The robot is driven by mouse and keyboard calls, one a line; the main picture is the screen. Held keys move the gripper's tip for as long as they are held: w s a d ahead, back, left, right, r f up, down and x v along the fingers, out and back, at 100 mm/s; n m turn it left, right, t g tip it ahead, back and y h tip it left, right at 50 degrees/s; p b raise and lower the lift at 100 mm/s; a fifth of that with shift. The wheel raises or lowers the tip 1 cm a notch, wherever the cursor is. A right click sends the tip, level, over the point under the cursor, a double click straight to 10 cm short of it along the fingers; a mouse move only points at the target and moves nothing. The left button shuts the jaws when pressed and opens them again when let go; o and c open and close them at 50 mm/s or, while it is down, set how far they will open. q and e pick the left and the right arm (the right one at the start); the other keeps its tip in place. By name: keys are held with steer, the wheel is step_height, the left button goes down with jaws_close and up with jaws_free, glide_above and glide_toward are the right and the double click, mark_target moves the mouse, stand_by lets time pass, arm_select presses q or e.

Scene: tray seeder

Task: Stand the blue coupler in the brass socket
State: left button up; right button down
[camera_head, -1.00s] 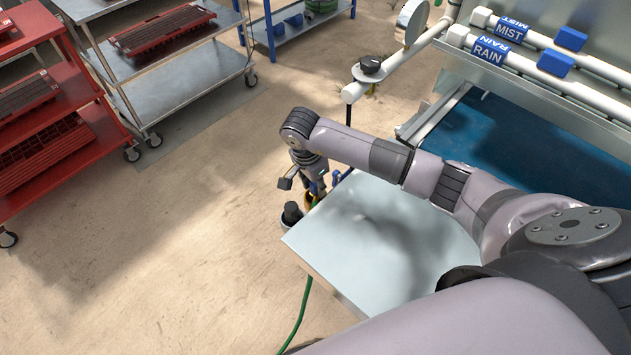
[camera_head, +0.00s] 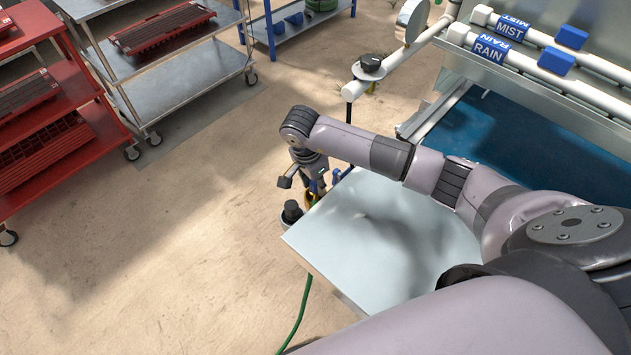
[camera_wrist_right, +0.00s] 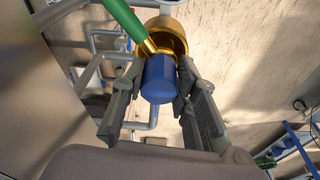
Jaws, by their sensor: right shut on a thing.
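The blue coupler (camera_wrist_right: 159,82) sits between the two fingers of my right gripper (camera_wrist_right: 161,70) in the right wrist view, and the gripper is shut on it. The brass socket (camera_wrist_right: 178,28), a round gold cup, shows just beyond the coupler, which covers part of its mouth. I cannot tell whether the coupler touches the socket or is inside it. In the head view my right gripper (camera_head: 315,182) is small and partly hidden, beyond the table's left corner, with a bit of brass below it. My left gripper is not in view.
A green hose (camera_wrist_right: 122,18) with a brass end reaches the coupler area. A black-topped item (camera_head: 291,212) stands beside the pale table (camera_head: 385,240). Grey pipes (camera_wrist_right: 100,42) run behind the gripper. Open floor lies left, with a red rack (camera_head: 50,130) and a steel cart (camera_head: 190,75).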

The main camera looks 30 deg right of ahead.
steer(key=shift+f+b, duration=0.6)
steer(key=shift+b, duration=0.05)
stand_by(0.5)
steer(key=c, duration=1.5)
jaws_free()
steer(key=shift+c, duration=0.2)
step_height(320, 180, up, 11)
steer(key=a+p, duration=0.1)
steer(key=p, duration=0.6)
steer(key=shift+s+a, duration=0.2)
steer(key=shift+a, duration=0.2)
steer(key=shift+f, duration=0.1)
